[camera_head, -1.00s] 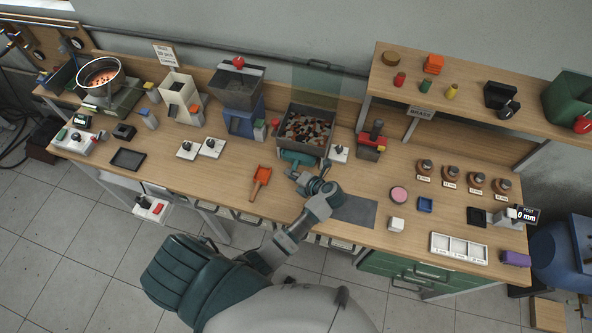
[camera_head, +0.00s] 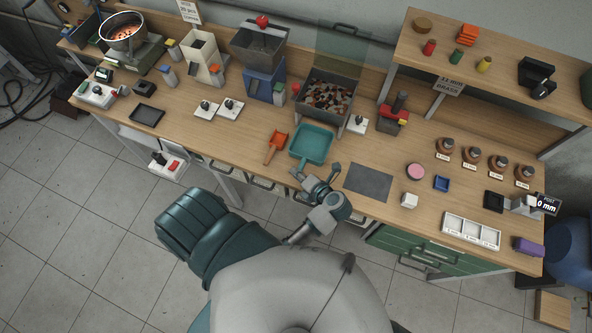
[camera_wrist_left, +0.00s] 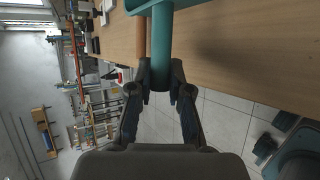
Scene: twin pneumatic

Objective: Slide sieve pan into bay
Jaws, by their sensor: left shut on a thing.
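The teal sieve pan (camera_head: 311,145) lies at the bench's front, level and apparently empty. It is in front of the raised grey hopper (camera_head: 331,97), which holds mixed small pieces; the bay under the hopper is mostly hidden. My left gripper (camera_head: 301,173) is shut on the pan's handle, at the front bench edge. In the left wrist view my fingers (camera_wrist_left: 160,85) close around the teal handle (camera_wrist_left: 161,45), and the pan's edge shows at the top. My right gripper is not in view.
An orange scoop (camera_head: 276,146) lies just left of the pan. A white switch plate (camera_head: 357,124) and a red-and-grey device (camera_head: 393,115) stand right of the hopper. A grey mat (camera_head: 368,182) lies to the right. Several drawer handles run below the bench edge.

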